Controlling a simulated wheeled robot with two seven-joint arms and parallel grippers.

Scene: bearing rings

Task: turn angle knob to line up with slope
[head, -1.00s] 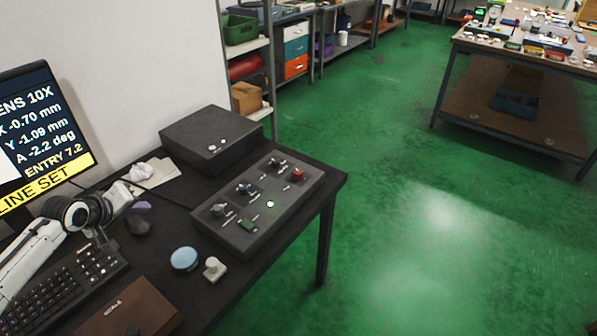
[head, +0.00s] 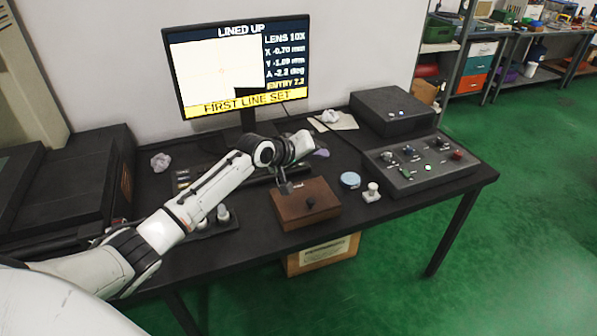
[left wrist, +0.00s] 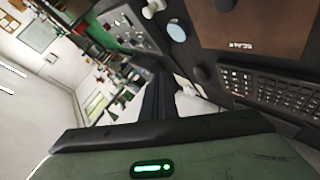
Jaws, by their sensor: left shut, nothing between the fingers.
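The grey control box (head: 430,180) stands at the right of the table with several small knobs, among them a red one (head: 457,155). I cannot tell which one is the angle knob. The monitor (head: 238,66) reads "LINED UP", "FIRST LINE SET" and A -2.2 deg, with a pale picture and a dark corner shape. My left gripper (head: 285,188) is shut and empty, above the table by the brown box, apart from and left of the control box. The control box also shows in the left wrist view (left wrist: 135,28). My right gripper is not in view.
A dark box (head: 392,112) stands behind. The keyboard is partly hidden by my arm.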

